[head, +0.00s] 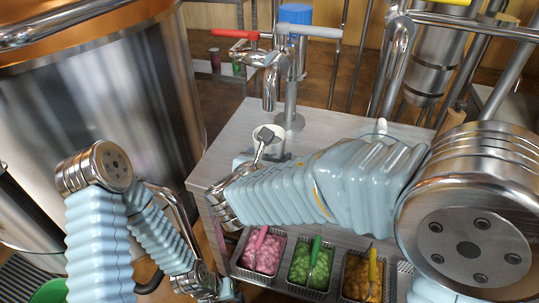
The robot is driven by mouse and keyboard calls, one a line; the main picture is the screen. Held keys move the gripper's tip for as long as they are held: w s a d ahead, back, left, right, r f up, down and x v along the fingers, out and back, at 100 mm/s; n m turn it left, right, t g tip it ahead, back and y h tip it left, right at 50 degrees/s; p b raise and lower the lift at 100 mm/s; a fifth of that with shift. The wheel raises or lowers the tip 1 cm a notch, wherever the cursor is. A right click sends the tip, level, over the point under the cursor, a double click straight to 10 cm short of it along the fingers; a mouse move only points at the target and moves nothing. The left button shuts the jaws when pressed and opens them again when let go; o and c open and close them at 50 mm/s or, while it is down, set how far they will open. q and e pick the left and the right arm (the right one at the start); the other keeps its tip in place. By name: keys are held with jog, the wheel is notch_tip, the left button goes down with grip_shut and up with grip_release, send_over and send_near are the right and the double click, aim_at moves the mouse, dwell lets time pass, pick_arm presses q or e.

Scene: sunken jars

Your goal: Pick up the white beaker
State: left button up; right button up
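The white beaker (279,146) stands upright on the grey counter below the metal tap. My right arm reaches across the counter from the right, and its gripper (264,136) is at the beaker. A grey finger overlaps the near side of the beaker and its rim. The other finger is hidden, so I cannot tell whether the gripper is closed on it. My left gripper (230,291) is low at the bottom edge, below the counter top and apart from the beaker. Its fingers are mostly out of view.
The tap (291,85) with red and grey handles rises just behind the beaker. A large steel vat (120,90) fills the left. The counter's back left (240,130) is bare.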

aim_at(270, 147)
jog(key=shift+r, duration=0.15)
jog(key=shift+r, duration=1.5)
jog(key=shift+s+r, duration=0.1)
jog(key=shift+s, duration=0.05)
jog(key=s+a, duration=0.2)
jog(key=s, duration=0.6)
jog(key=s+a+b, duration=0.1)
jog(key=s+a, duration=0.2)
jog(key=s, duration=0.5)
jog(key=shift+s+a, duration=0.3)
jog(key=shift+s, duration=0.05)
jog(key=shift+s, duration=0.1)
jog(key=o, duration=0.5)
jog(key=c, duration=0.6)
jog(key=shift+o, duration=0.2)
